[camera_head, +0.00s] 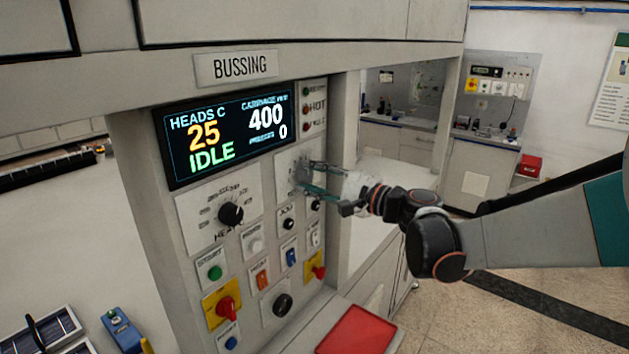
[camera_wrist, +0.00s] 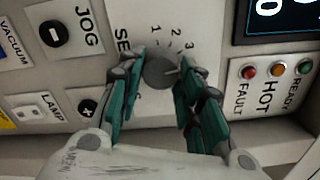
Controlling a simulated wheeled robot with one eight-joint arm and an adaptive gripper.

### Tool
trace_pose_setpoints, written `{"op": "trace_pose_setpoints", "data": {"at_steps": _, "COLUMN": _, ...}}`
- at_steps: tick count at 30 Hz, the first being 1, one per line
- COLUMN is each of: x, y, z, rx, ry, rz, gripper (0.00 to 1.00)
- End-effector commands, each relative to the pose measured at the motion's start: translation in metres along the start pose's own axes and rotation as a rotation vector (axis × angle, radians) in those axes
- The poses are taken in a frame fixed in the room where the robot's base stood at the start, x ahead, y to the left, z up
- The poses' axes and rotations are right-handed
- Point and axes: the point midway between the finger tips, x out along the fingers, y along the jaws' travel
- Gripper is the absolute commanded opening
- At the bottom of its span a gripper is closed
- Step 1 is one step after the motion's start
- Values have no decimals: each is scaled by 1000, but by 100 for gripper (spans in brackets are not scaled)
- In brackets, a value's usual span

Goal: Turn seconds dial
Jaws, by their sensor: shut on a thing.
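The seconds dial (camera_wrist: 161,70) is a round grey knob on a light plate, with the numbers 1, 2 and 3 and the letters "SE" beside it in the wrist view. My gripper (camera_wrist: 160,76) has one green finger on each side of the knob and is shut on it. In the head view my gripper (camera_head: 305,180) reaches from the right to the panel, and it hides most of the dial and its plate. The knob's pointer mark seems to lie toward the right finger, near the 3.
The display (camera_head: 225,138) reads HEADS C 25, 400, 0 and IDLE. A black heat knob (camera_head: 231,213), a JOG knob (camera_wrist: 53,33), a green start button (camera_head: 215,272) and red knobs on yellow plates sit close by. A red tray (camera_head: 356,332) lies below the panel.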

Motion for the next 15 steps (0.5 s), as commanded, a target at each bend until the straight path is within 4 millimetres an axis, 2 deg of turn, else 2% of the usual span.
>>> {"op": "trace_pose_setpoints", "data": {"at_steps": 6, "x": 0, "y": 2, "z": 0, "rx": -164, "ry": 0, "rz": 3, "gripper": 9}}
{"op": "trace_pose_setpoints", "data": {"at_steps": 15, "x": 0, "y": 1, "z": 0, "rx": -304, "ry": -1, "rz": 3, "gripper": 9}}
